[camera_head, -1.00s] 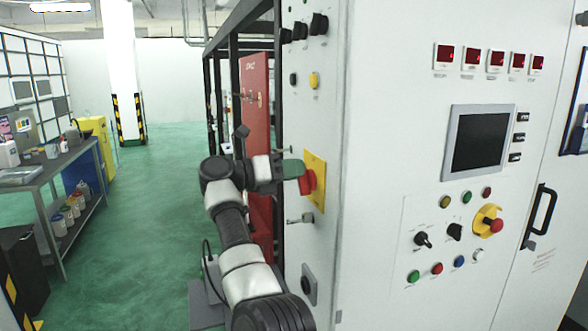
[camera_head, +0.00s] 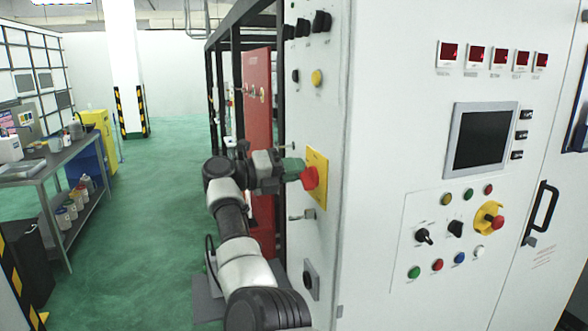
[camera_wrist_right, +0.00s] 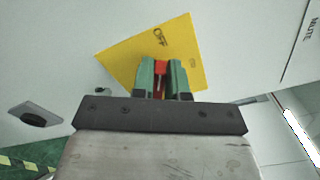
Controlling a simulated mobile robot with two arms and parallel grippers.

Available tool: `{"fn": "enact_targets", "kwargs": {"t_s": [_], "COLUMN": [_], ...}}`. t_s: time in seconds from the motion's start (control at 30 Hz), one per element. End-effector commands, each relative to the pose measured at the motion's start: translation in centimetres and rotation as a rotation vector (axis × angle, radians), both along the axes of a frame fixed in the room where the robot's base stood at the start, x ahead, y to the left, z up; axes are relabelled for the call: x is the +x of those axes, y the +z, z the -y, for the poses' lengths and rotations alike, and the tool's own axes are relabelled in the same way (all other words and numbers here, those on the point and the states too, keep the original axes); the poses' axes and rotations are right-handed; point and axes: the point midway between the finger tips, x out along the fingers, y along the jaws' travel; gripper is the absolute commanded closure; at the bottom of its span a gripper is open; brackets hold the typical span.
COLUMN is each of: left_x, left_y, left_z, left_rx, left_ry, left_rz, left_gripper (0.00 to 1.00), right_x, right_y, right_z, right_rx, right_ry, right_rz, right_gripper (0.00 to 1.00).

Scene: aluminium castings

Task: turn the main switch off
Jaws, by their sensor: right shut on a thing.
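The main switch is a red handle (camera_head: 310,178) on a yellow plate (camera_head: 317,163) on the narrow side of the white cabinet. My right gripper (camera_head: 298,172) reaches it from the left, its green fingers at the red handle. In the right wrist view the two green fingers of my right gripper (camera_wrist_right: 161,78) are closed on the red handle (camera_wrist_right: 160,68), which shows as a narrow strip between them. My left gripper is not in view.
The white cabinet front (camera_head: 390,130) carries a screen (camera_head: 482,140), buttons and a red knob on yellow (camera_head: 489,218). A small metal handle (camera_head: 302,215) sits below the switch. A red panel (camera_head: 258,130) stands behind my arm. Green floor at left is open.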

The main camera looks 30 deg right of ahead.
Motion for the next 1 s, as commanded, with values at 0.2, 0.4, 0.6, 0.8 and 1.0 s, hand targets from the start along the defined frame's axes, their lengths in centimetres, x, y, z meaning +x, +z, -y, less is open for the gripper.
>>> {"fn": "enact_targets", "kwargs": {"t_s": [0.2, 0.4, 0.6, 0.8, 1.0], "left_x": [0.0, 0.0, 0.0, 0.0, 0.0], "left_y": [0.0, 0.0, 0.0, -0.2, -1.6], "left_z": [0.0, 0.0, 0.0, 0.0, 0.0], "left_rx": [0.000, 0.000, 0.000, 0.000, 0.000], "left_ry": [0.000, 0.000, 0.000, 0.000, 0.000], "left_rz": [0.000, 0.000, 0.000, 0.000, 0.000], "left_gripper": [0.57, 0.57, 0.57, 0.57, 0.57], "right_x": [0.0, 0.0, 0.0, 0.1, 0.9], "right_y": [0.0, 0.0, 0.0, 0.0, -0.3], "right_z": [0.0, 0.0, 0.0, -0.4, -3.3], "right_rx": [0.000, 0.000, 0.000, 0.000, 0.000], "right_ry": [0.001, 0.001, 0.001, 0.001, 0.005], "right_rz": [-0.002, -0.001, -0.001, 0.000, -0.001], "right_gripper": [1.00, 0.69, 0.61, 0.61, 0.61]}}
